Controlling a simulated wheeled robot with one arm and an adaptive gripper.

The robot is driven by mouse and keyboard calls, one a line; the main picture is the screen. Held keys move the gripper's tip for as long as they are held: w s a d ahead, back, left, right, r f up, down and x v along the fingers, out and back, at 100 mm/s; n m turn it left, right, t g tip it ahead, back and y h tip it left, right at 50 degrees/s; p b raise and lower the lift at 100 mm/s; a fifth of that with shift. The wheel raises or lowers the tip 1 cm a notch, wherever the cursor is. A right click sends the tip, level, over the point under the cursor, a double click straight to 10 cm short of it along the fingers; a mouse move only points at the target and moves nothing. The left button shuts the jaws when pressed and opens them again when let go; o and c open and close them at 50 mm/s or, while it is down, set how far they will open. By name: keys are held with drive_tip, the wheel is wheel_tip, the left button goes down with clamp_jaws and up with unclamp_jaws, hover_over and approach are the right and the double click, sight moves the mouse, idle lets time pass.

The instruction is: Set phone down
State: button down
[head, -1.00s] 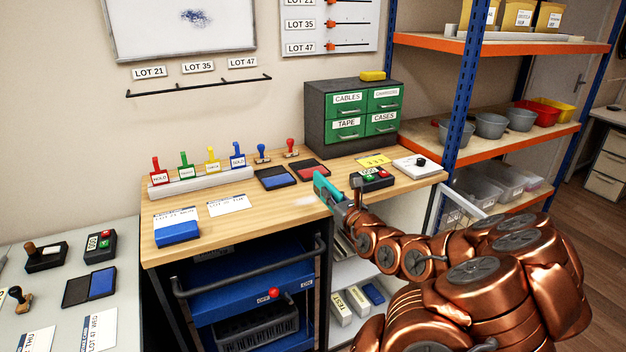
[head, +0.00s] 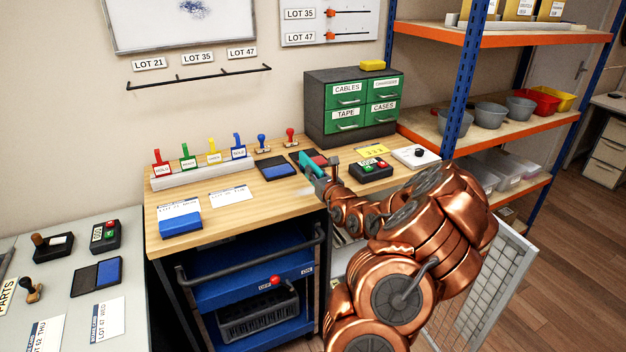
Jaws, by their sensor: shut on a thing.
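A blue slab (head: 181,223) lies at the left front of the bench, at the lower edge of a white lot card (head: 179,207). A second white card (head: 230,194) lies to its right.
A black button box (head: 370,170) stands right of my gripper. Green drawers (head: 352,105) stand behind. The bench's front middle is clear. A blue cart (head: 228,280) sits below.

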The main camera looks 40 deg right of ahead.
drive_tip(key=shift+w, duration=0.3)
drive_tip(key=shift+f+p, duration=0.8)
drive_tip(key=shift+f, duration=0.9)
drive_tip(key=shift+f, duration=0.15)
drive_tip(key=c, duration=1.2)
unclamp_jaws()
drive_tip(key=shift+s, duration=0.1)
drive_tip(key=shift+d, duration=0.1)
drive_tip(key=b+v, duration=0.3)
drive_tip(key=v, duration=0.9)
